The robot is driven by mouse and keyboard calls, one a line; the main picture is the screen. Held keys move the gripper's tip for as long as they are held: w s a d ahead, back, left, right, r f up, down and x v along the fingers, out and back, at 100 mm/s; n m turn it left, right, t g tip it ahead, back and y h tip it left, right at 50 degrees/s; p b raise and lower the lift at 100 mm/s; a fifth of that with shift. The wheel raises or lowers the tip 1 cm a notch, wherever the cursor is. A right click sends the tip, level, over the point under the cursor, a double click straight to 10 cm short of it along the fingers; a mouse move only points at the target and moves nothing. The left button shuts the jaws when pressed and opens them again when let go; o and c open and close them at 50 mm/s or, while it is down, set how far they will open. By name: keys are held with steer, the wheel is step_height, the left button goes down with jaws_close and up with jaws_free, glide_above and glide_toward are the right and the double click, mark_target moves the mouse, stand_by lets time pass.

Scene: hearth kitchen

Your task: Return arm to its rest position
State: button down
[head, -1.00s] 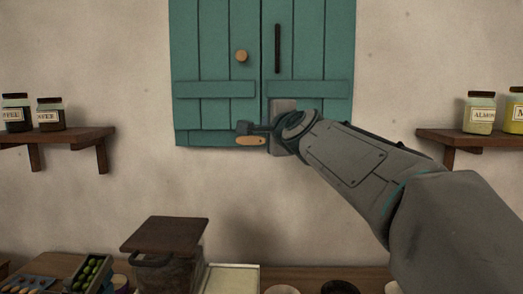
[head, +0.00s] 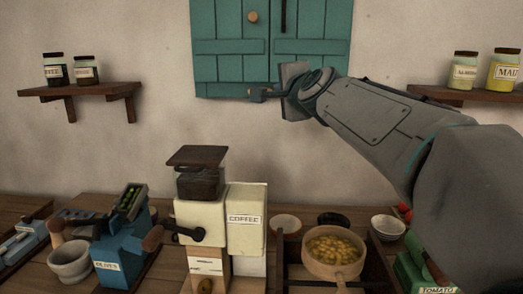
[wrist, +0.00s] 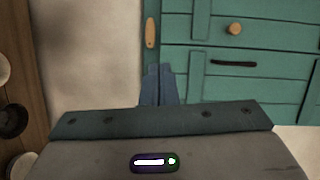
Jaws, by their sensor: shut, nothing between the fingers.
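My gripper (head: 258,95) is at the end of my grey arm, which reaches in from the right of the head view. It is just in front of the lower edge of the teal wall cabinet (head: 230,70). Its narrow fingers (wrist: 158,85) are together and empty in the wrist view. The cabinet also shows in the wrist view (wrist: 270,90), turned on its side, with a round wooden knob (wrist: 235,28), a dark bar handle (wrist: 233,64) and a small tan wooden piece (wrist: 150,30) near its edge. I cannot tell whether the fingers touch the cabinet.
Shelves with jars flank the cabinet, left (head: 85,91) and right (head: 440,97). Below are a blue olive box (head: 120,245), a grinder (head: 195,220), a coffee canister (head: 245,225), a pan of yellow food (head: 333,250) and a green tomato box (head: 415,270). Bare wall lies between cabinet and counter.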

steer(key=s+d+f+n+g+h+p, duration=0.15)
steer(key=s+f+n+g, duration=0.35)
steer(key=f, duration=0.5)
steer(key=s+d+f+n+g+p, duration=0.1)
steer(key=s+d+f+n+g, duration=0.15)
steer(key=s+f, duration=0.55)
steer(key=s+d+f+n+g+h+p, duration=0.1)
steer(key=s+d+f+n+g, duration=0.2)
steer(key=s+f, duration=0.5)
steer(key=s+d+f+n+g+h+p, duration=0.1)
steer(key=s+d+f+n+g+h, duration=0.1)
steer(key=s+f, duration=0.6)
steer(key=shift+s+d+f+n+g, duration=0.15)
steer(key=shift+s+d+n+g, duration=0.25)
steer(key=shift+d+n+g, duration=0.25)
